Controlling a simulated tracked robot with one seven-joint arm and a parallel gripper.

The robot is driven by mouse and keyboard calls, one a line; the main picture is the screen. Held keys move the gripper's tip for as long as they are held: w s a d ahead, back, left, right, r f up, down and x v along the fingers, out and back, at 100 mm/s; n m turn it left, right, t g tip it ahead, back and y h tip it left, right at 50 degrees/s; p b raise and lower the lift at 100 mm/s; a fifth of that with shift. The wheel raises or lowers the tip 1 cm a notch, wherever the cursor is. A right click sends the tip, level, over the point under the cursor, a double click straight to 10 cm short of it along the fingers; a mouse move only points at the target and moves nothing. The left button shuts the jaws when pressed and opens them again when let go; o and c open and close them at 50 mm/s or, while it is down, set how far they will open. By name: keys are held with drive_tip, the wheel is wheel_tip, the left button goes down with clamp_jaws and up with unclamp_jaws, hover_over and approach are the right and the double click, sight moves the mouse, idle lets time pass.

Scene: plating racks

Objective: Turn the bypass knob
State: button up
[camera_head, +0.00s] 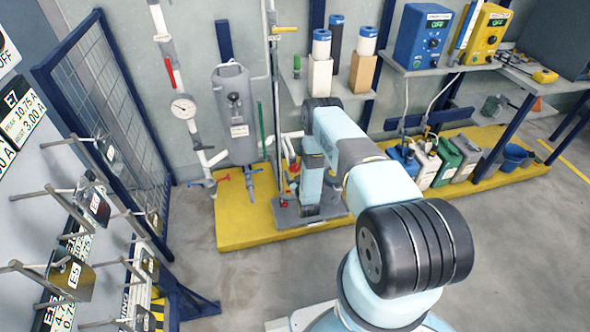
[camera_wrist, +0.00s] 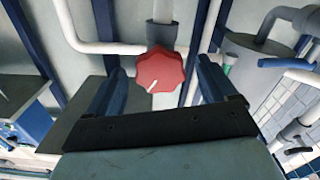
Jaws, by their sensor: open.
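A red scalloped knob (camera_wrist: 160,71) with a white pointer line sits on a grey pipe fitting in the wrist view. Its pointer is aimed down and slightly left. I see no label on it, so I cannot read which knob it is. My gripper (camera_wrist: 158,88) is open, with one dark blue finger on each side of the knob in the picture. Gaps show between the knob and both fingers, and I see no contact. In the head view my arm hides most of the area around the gripper, and the knob cannot be made out there.
A grey tank (camera_head: 234,112) and a pressure gauge (camera_head: 183,108) stand left of my arm. Filter cartridges stand on a shelf (camera_head: 327,92) behind it. A yellow platform (camera_head: 232,228) carries several canisters at the right. Hanging racks fill the left side. Pale pipes (camera_wrist: 110,47) run near the knob.

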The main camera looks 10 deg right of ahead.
drive_tip(key=shift+w, duration=1.2)
drive_tip(key=c, duration=1)
drive_tip(key=shift+m, duration=2.9)
drive_tip(key=o, duration=1)
